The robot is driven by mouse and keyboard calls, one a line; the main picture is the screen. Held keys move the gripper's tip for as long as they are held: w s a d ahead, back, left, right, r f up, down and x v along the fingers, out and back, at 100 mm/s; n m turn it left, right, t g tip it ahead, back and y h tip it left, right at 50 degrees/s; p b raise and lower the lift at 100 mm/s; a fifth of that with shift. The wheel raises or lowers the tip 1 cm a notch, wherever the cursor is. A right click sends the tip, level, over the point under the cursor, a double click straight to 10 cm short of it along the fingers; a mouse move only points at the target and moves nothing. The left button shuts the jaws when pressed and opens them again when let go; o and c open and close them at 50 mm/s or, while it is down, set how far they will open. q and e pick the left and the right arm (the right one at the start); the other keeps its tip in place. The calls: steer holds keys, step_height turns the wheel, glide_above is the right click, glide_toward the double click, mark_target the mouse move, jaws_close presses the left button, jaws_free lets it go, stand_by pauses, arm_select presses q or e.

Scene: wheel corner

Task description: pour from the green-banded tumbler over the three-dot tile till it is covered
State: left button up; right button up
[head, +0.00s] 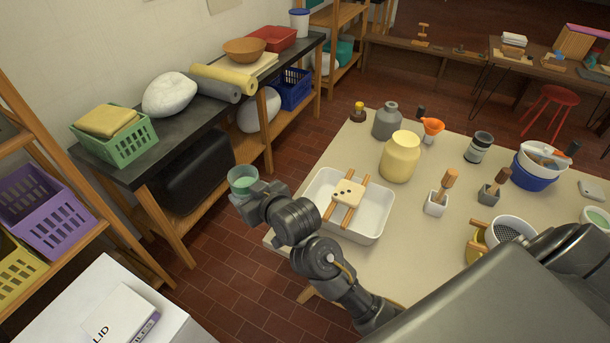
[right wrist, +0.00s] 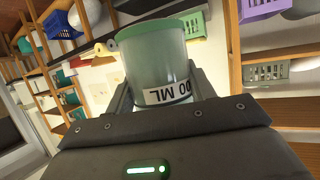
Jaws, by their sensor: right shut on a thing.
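The green tumbler (head: 243,179) is in my right gripper (head: 258,191), left of the table and clear of it; its open mouth faces up in the head view. In the right wrist view the tumbler (right wrist: 154,60) stands between the fingers, pale green with a white label ending in "00 ML", upside down there. How full it is I cannot tell. The dotted tile (head: 349,192) is cream with dark dots and lies on two wooden sticks (head: 358,183) across the white tray (head: 383,218), uncovered. The tumbler is apart from the tray, to its left. My left gripper is not in view.
A shelf bench (head: 165,140) runs along the left.

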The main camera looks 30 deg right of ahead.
steer(key=w+d+f+m+h+p, duration=0.3)
steer(key=w+d+m+h+p, duration=0.25)
steer(key=d, duration=0.45)
arm_select(q)
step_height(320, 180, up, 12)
steer(key=p, duration=0.4)
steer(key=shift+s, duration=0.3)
arm_select(e)
steer(key=s+d+f+m+h, duration=0.2)
steer(key=s+d+f+h, duration=0.1)
steer(key=d, duration=0.4)
step_height(320, 180, down, 2)
steer(key=shift+s+m+g+h, duration=0.3)
steer(key=shift+s+m+h, duration=0.05)
steer(key=shift+s, duration=0.1)
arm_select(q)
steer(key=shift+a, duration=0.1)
arm_select(e)
steer(key=shift+s+d+r+m+y, duration=0.15)
steer(key=shift+d+r+m+y, duration=0.1)
steer(key=shift+m+y, duration=0.3)
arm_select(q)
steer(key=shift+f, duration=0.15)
